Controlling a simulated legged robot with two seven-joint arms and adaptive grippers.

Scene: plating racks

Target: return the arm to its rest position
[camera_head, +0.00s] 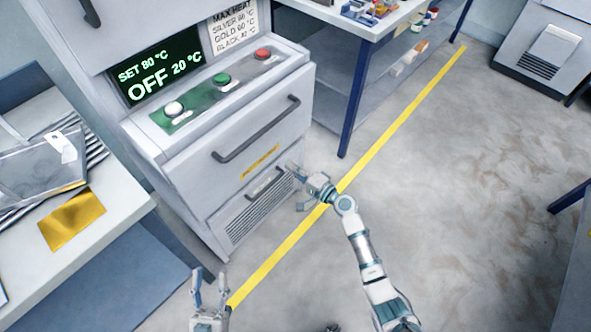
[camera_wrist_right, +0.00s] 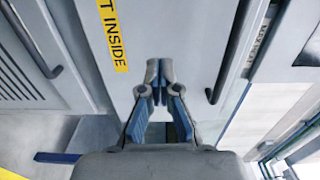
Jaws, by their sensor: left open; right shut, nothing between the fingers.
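My right gripper (camera_head: 297,172) is extended in front of the grey machine's lower front, near the drawer with the vent. In the right wrist view my right gripper (camera_wrist_right: 159,70) has its fingertips together with nothing between them. My right arm (camera_head: 365,255) reaches up from the bottom of the head view. My left gripper (camera_head: 210,275) is at the bottom, left of the yellow line, with its fingers spread apart and empty.
The machine has a large drawer handle (camera_head: 257,130), a lower handle (camera_head: 265,182), buttons, and a display (camera_head: 160,68) reading OFF 20 °C. A table with a gold sheet (camera_head: 72,219) stands at left. A blue-legged bench (camera_head: 352,100) stands behind. The floor at right (camera_head: 470,180) is clear.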

